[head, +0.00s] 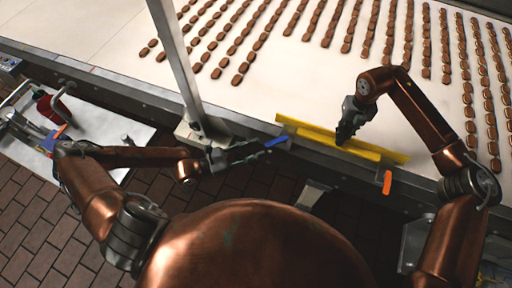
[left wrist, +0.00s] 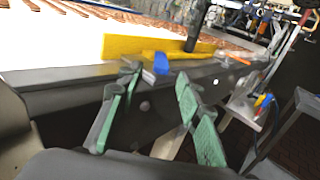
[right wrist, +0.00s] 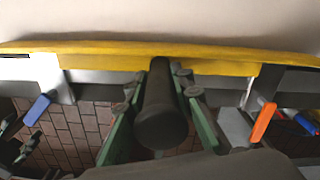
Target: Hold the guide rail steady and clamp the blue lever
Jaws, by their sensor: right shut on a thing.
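The yellow guide rail (head: 375,151) runs along the conveyor's near edge; it also shows in the left wrist view (left wrist: 130,47) and across the right wrist view (right wrist: 90,48). My right gripper (head: 344,136) is shut on a dark round handle (right wrist: 160,115) at the rail's near side. The blue lever (head: 276,142) is at the rail's left end. My left gripper (head: 258,150) is open just left of the lever. In the left wrist view, the blue lever (left wrist: 161,63) lies ahead, between the green-padded fingers and apart from them. In the right wrist view, the blue lever (right wrist: 37,110) is at left.
An orange lever (head: 387,182) sits at the rail's right end. A metal post (head: 175,60) rises from the conveyor edge, left of my left gripper. Rows of brown cookies (head: 265,35) lie on the pale belt. A side table (head: 110,130) with a red bottle (head: 52,108) stands at left.

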